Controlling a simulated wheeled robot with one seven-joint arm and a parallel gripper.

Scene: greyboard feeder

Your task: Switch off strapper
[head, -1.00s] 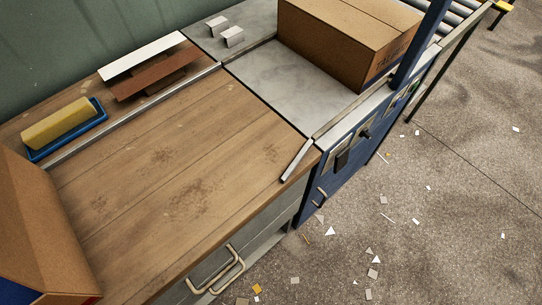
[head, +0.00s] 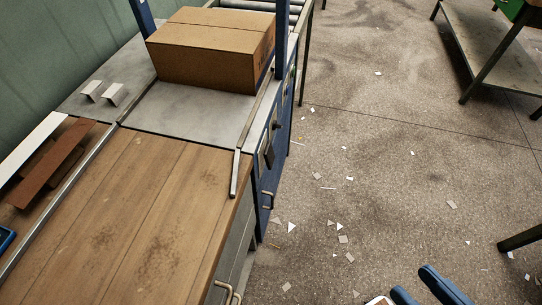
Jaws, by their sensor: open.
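The strapper (head: 190,112) is a blue machine with a grey metal top and blue upright posts, standing at the upper middle of the head view. A cardboard box (head: 205,68) sits on its top. Its side panel (head: 271,142) faces right and is seen at a steep angle. A dark knob (head: 277,125) shows there, but its setting is too small to tell. My gripper (head: 413,281) shows as two blue fingers at the bottom edge. It is open and empty, over the floor, well apart from the panel.
A wooden workbench (head: 150,205) adjoins the strapper, with a metal guide rail (head: 236,172) at its corner. A drawer handle (head: 224,290) sticks out below. Scraps litter the floor (head: 390,190), which is otherwise open right of the strapper. A metal table (head: 500,50) stands at the upper right.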

